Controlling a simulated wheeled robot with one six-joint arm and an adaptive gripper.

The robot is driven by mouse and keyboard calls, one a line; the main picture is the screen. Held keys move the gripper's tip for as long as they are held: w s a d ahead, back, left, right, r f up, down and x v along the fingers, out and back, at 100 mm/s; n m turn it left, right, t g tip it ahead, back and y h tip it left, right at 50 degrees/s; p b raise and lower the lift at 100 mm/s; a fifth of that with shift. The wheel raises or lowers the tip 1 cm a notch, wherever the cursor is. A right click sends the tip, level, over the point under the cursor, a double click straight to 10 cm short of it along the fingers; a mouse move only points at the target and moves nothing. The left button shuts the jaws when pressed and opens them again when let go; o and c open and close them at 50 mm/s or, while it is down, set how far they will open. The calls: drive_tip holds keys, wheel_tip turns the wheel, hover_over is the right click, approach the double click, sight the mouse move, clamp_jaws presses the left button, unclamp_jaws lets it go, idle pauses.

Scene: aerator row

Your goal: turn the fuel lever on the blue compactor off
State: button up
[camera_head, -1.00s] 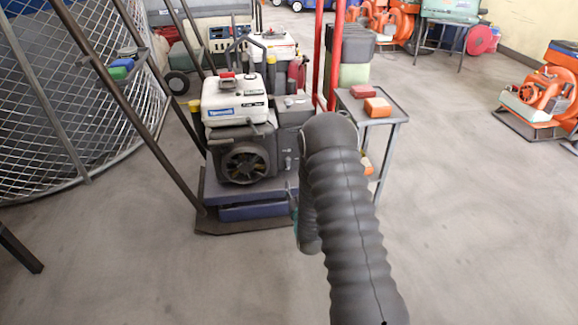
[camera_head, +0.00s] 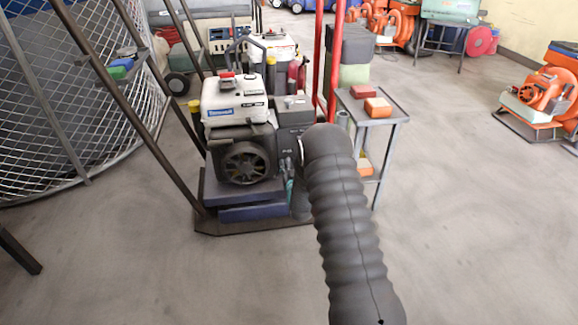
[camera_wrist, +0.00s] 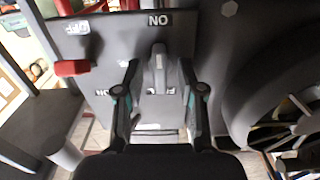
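The compactor (camera_head: 250,190), with a dark blue base and a white-topped engine (camera_head: 235,102), stands left of centre in the head view. My gripper (camera_head: 289,180) is at its right side, mostly hidden by my dark ribbed arm. In the wrist view my gripper (camera_wrist: 160,68) is open, one finger on each side of a grey lever (camera_wrist: 159,60), with gaps visible. The lever's upper end is near an upside-down ON label (camera_wrist: 159,19); a second label below it is partly covered. A red lever (camera_wrist: 72,67) is at left, between OFF and ON labels. No label names either lever.
A small metal stand (camera_head: 392,122) with red and orange blocks is right of the compactor. Red upright bars (camera_head: 328,70) rise behind, and dark slanted handle bars (camera_head: 125,110) at left. A wire mesh drum (camera_head: 70,110) is far left.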

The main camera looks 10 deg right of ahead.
clamp_jaws()
drive_tip(key=shift+r+n, duration=0.15)
drive_tip(key=shift+n, duration=0.25)
drive_tip(key=n, duration=0.3)
drive_tip(key=shift+w, duration=0.1)
drive_tip(key=n, duration=0.5)
drive_tip(key=shift+a, duration=0.1)
drive_tip(key=n, duration=0.5)
drive_tip(key=shift+a+n, duration=0.1)
drive_tip(key=shift+n, duration=1.9)
